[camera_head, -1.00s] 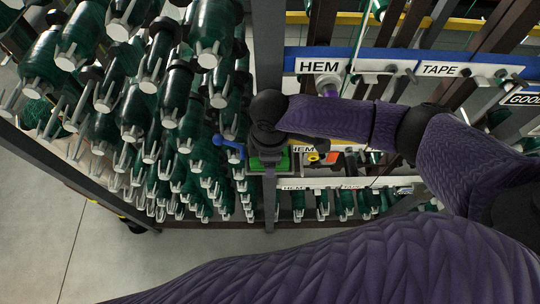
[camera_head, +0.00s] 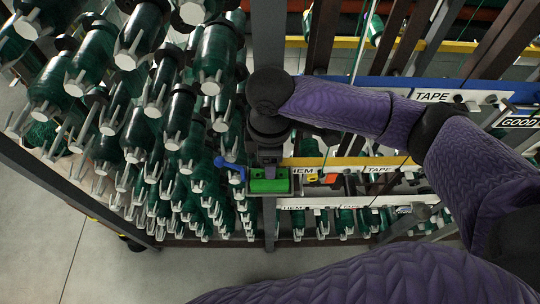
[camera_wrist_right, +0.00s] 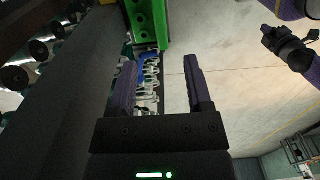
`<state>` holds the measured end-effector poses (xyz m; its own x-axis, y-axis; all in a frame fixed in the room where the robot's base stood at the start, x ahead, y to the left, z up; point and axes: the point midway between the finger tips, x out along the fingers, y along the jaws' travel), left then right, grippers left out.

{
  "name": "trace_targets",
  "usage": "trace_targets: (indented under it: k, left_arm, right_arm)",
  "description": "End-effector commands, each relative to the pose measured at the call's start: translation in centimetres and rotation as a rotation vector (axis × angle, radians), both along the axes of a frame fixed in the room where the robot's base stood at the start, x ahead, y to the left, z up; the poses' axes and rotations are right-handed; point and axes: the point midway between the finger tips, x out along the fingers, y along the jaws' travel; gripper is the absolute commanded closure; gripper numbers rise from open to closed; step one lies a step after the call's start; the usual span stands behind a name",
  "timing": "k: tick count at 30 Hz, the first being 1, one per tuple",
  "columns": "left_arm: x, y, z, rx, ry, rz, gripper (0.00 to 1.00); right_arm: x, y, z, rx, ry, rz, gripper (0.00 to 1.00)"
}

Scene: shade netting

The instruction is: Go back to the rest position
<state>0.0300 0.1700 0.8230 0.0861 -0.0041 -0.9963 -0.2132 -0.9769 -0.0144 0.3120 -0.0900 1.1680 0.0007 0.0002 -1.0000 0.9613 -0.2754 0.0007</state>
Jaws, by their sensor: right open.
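My right gripper (camera_head: 268,158) points down in the head view, at the end of the purple-sleeved arm from the right. In the right wrist view its two fingers (camera_wrist_right: 160,65) stand apart with nothing held between them. A green box-like part (camera_head: 268,182) sits at or just beyond the fingertips in the head view; I cannot tell whether they touch. It also shows at the top of the right wrist view (camera_wrist_right: 150,22). A black hand on a purple arm, seemingly my left gripper (camera_wrist_right: 285,45), is at the top right of the right wrist view; its jaws are unclear.
Dense rows of dark green spools (camera_head: 150,100) on pegs fill the left. A grey upright post (camera_head: 268,50) stands beside my right wrist. Labelled rails, one reading TAPE (camera_head: 433,96), cross the right. A blue lever (camera_head: 228,165) juts left of the green part. Bare floor (camera_head: 110,270) shows at lower left.

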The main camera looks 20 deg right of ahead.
Motion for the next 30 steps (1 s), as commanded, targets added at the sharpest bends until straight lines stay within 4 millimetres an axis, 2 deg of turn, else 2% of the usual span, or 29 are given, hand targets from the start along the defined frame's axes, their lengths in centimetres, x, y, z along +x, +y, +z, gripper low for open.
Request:
trace_targets:
  k: [7,11,13,16,20,23,26,30]
  left_arm:
    - [0.0,0.0,0.0,0.0,0.0,0.0,1.0]
    - [0.0,0.0,0.0,0.0,0.0,0.0,1.0]
    - [0.0,0.0,0.0,0.0,0.0,0.0,1.0]
    - [0.0,0.0,0.0,0.0,0.0,0.0,1.0]
    - [0.0,0.0,0.0,0.0,0.001,0.0,1.0]
    - [0.0,0.0,0.0,0.0,0.001,0.0,1.0]
    - [0.0,0.0,0.0,0.0,0.0,0.0,1.0]
    - [0.0,0.0,0.0,0.0,0.0,0.0,1.0]
  right_arm:
    - [-0.3,0.4,-0.3,0.014,-0.002,0.002,0.36]
    - [-2.6,3.9,-1.6,0.15,-0.031,-0.022,0.36]
    - [-4.2,6.0,-2.1,0.266,-0.064,-0.103,0.36]
    - [-5.6,6.7,-2.3,0.382,-0.111,-0.286,0.36]
    - [-7.0,4.9,-3.0,0.426,-0.159,-0.547,0.36]
    - [-8.4,2.2,-3.8,0.397,-0.187,-0.736,0.36]
    - [-10.3,-0.9,-4.6,0.33,-0.217,-0.91,0.36]
    - [-14.0,-6.0,-5.4,0.179,-0.259,-1.127,0.36]
